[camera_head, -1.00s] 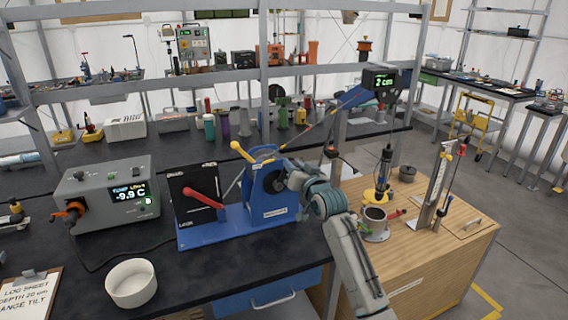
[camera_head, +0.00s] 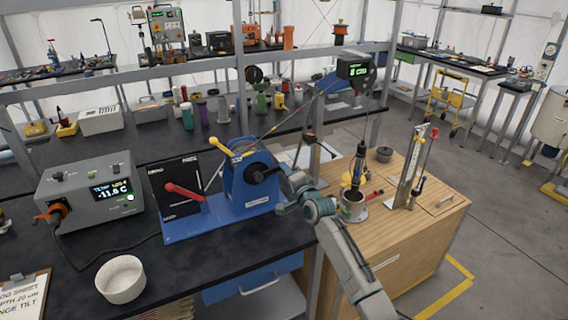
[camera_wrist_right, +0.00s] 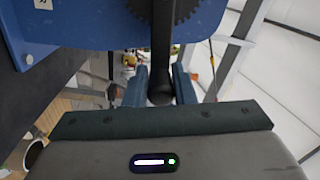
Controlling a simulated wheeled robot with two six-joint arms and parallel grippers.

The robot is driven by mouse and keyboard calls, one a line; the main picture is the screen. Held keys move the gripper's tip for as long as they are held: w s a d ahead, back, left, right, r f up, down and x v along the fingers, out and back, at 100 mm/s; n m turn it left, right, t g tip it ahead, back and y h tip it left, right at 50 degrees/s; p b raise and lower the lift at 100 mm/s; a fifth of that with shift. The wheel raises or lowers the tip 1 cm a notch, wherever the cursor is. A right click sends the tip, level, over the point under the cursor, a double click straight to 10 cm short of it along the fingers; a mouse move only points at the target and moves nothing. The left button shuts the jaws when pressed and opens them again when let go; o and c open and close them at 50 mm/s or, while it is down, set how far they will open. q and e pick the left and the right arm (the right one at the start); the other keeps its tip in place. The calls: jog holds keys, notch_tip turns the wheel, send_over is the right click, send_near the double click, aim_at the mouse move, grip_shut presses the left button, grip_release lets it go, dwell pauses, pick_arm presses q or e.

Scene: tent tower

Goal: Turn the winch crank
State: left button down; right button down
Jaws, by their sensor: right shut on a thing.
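The blue winch (camera_head: 248,178) stands on a blue base on the black bench, with a yellow-handled lever on top and a dark round hub on its side. Its black crank (camera_wrist_right: 161,40) runs down to a rounded dark knob (camera_wrist_right: 160,92) in the right wrist view. My right gripper (camera_head: 284,180) is shut on the crank handle, to the right of the hub. A cable runs from the winch to a boom with a green-lit display (camera_head: 358,70), its digits unclear. A dark probe (camera_head: 357,165) hangs below it, its lower end at a metal cup (camera_head: 353,208). My left gripper is out of view.
A red lever (camera_head: 183,192) on a black panel stands left of the winch. A grey box (camera_head: 90,195) reads -11.6 C. A white bowl (camera_head: 121,279) sits at the front. The wooden cabinet (camera_head: 400,240) bears the cup and an upright gauge (camera_head: 408,175).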

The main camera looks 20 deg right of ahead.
jog(key=shift+a+f+m+p, duration=0.15)
jog(key=shift+f+m+p, duration=0.1)
jog(key=shift+f+m, duration=1.15)
jog(key=shift+a+f+m+p, duration=0.2)
jog(key=shift+f+m, duration=0.8)
jog(key=shift+m, duration=0.7)
jog(key=c, duration=1.3)
grip_release()
jog(key=shift+o, duration=0.2)
jog(key=shift+d, duration=0.1)
jog(key=shift+r, duration=0.1)
jog(key=s+p, duration=0.4)
jog(key=s, duration=0.7)
jog(key=shift+f, duration=0.2)
